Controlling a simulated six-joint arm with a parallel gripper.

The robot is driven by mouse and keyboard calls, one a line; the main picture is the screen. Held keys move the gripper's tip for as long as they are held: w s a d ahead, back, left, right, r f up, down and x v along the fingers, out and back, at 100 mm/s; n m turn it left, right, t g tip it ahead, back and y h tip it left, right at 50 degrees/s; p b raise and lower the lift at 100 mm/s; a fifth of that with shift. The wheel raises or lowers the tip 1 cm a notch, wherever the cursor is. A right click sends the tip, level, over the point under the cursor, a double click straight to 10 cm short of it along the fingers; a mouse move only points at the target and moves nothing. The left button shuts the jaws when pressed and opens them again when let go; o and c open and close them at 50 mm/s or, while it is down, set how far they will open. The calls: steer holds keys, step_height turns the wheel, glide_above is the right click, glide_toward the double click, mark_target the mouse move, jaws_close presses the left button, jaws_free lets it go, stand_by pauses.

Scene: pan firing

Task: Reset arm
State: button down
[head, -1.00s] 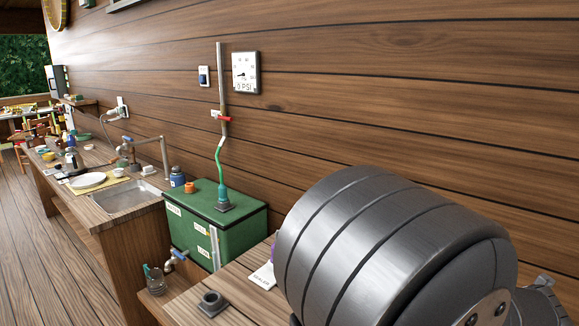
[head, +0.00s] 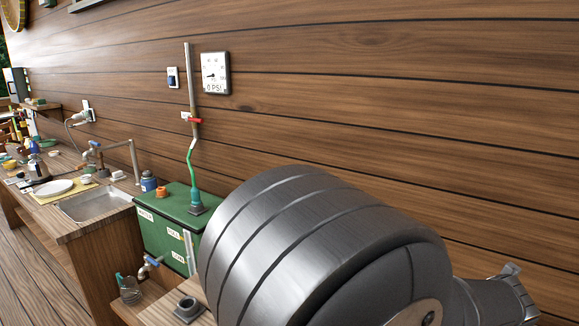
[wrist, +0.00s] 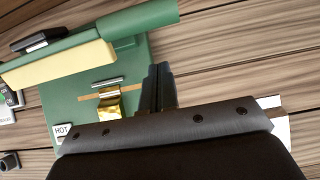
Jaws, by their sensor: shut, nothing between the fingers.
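My gripper (wrist: 158,88) shows in the wrist view with its two dark fingers together and nothing between them. Beyond it is a green piece of equipment (wrist: 70,103) with a pale yellow strip, a gold-coloured clip and a "HOT" label. In the wrist view the fingers overlap its right edge; I cannot tell how far apart they are in depth. In the head view my large grey arm link fills the lower right, and the gripper is not visible there.
A green tank (head: 160,222) with a vertical pipe and red valve (head: 193,120) stands by the plank wall. A gauge (head: 215,73) hangs above. A sink (head: 95,204), a white plate (head: 53,187) and clutter occupy the left counter. The upper right wall area is clear.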

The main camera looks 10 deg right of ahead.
step_height(320, 180, down, 8)
steer(key=s+a, duration=0.1)
steer(key=shift+s+a, duration=0.2)
stand_by(0.5)
steer(key=shift+f, duration=0.1)
steer(key=w+d+r, duration=0.4)
steer(key=r, duration=0.4)
steer(key=shift+v, duration=2.8)
steer(key=shift+f, duration=0.2)
